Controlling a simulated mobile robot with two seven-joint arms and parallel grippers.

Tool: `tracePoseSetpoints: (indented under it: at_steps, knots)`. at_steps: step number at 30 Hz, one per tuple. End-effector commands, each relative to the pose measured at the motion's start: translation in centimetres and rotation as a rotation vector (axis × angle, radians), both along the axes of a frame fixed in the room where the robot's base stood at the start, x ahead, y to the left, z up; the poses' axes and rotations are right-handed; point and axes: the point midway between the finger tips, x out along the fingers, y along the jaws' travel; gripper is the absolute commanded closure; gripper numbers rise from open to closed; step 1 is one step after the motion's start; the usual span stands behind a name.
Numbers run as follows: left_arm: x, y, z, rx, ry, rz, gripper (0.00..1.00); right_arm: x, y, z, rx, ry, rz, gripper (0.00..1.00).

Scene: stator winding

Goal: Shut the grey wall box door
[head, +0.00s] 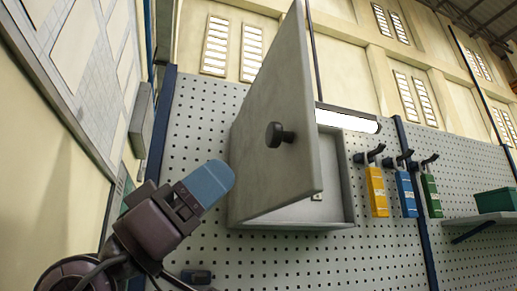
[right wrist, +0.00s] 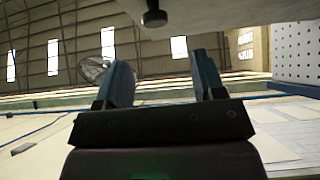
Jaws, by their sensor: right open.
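The grey wall box (head: 340,165) is fixed to the pegboard, and part of its inside shows at the right. Its grey door (head: 285,85) stands open, swung out from the box's left side. A dark round knob (head: 278,134) is on the door's outer face. My right gripper (head: 215,180) is left of the door, lower than the knob, on the outer-face side. In the right wrist view its two blue fingers (right wrist: 163,75) are apart with nothing between them. The knob (right wrist: 153,17) and door (right wrist: 215,12) appear beyond them at the top. My left gripper is out of view.
Yellow (head: 376,190), blue (head: 405,192) and green (head: 431,195) items hang on hooks right of the box. A shelf (head: 490,219) with a green bin (head: 496,200) is farther right. A lit lamp bar (head: 347,118) is behind the door. Bare pegboard (head: 320,262) lies below the box.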

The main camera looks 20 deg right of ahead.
Motion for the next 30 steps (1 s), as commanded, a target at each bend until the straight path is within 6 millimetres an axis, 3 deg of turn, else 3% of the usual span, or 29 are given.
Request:
tracePoseSetpoints:
  at_steps: [9,18,30]
  knots:
    - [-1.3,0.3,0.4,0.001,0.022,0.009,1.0,-0.1,-2.7,2.9,0.001,-0.004,-0.003,0.37]
    - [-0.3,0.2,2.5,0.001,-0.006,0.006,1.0,0.0,-6.1,6.3,0.0,-0.003,0.0,0.37]
    - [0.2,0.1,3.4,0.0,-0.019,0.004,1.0,0.2,-7.6,7.6,0.0,0.001,0.001,0.37]
